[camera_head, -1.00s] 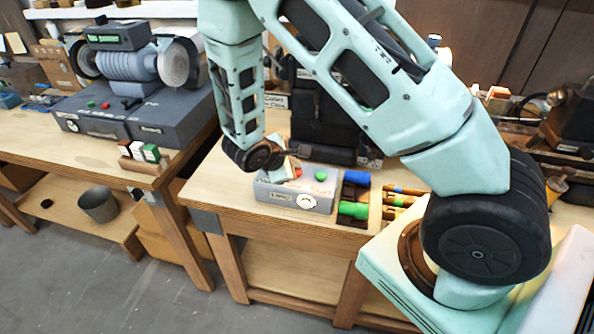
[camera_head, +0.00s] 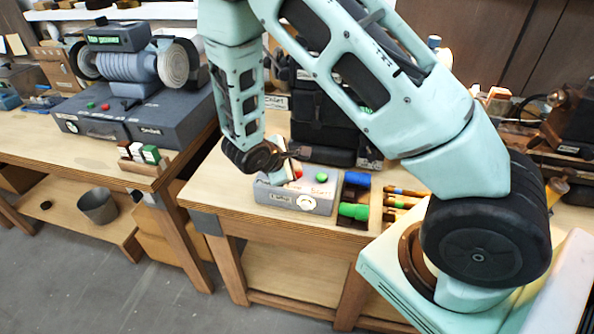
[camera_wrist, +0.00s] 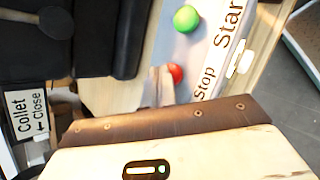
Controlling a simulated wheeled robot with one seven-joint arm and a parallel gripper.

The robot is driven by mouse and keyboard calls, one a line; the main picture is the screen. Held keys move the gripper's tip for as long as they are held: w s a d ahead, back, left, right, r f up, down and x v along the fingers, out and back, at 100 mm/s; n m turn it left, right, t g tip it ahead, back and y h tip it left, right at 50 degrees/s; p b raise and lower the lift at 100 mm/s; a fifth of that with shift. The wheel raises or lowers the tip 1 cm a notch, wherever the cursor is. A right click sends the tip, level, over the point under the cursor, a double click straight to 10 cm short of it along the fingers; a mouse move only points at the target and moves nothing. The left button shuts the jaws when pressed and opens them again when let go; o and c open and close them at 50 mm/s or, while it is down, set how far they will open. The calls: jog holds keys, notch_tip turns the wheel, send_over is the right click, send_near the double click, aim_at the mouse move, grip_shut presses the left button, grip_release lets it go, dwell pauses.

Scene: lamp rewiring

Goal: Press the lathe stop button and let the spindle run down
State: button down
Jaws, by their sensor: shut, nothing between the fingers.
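The grey control box (camera_head: 315,202) sits near the front of the middle bench. Its red button (camera_head: 298,174), beside the word Stop in the wrist view, and green button (camera_head: 321,177), by the word Start, are on top. My gripper (camera_head: 283,177) is shut and empty, reaching down over the left part of the box. In the wrist view the closed fingertips (camera_wrist: 161,84) are right beside the red button (camera_wrist: 176,73) and seem to overlap its edge; I cannot tell whether they touch it. The dark machine (camera_head: 318,118) behind is partly hidden by my arm; I cannot make out the spindle.
A Collet Close label (camera_wrist: 28,112) is on the dark machine. Blue (camera_head: 357,179) and green (camera_head: 353,211) cylinders lie right of the box. A grinder (camera_head: 127,68) stands on the left bench, with small bottles (camera_head: 138,151) at its edge. Floor shows at lower left.

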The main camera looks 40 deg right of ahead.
jog(key=shift+r+p, duration=0.3)
jog(key=shift+r, duration=0.5)
jog(key=shift+r+p, duration=1.55)
jog(key=shift+r, duration=1)
jog(key=s+a+r+m+g+y+b, duration=0.1)
jog(key=s+a+r+m+y+b, duration=0.1)
jog(key=s+a, duration=0.9)
jog(key=s+a+r+m+g+y+b, duration=0.1)
jog(key=s+a+r+m+y+b, duration=0.1)
jog(key=s+a+r+y+b, duration=0.2)
jog(key=s+a+r+y, duration=0.3)
jog(key=s+a, duration=0.5)
jog(key=s, duration=0.1)
jog(key=shift+a+y, duration=0.15)
jog(key=shift+y, duration=0.15)
jog(key=shift+r, duration=0.1)
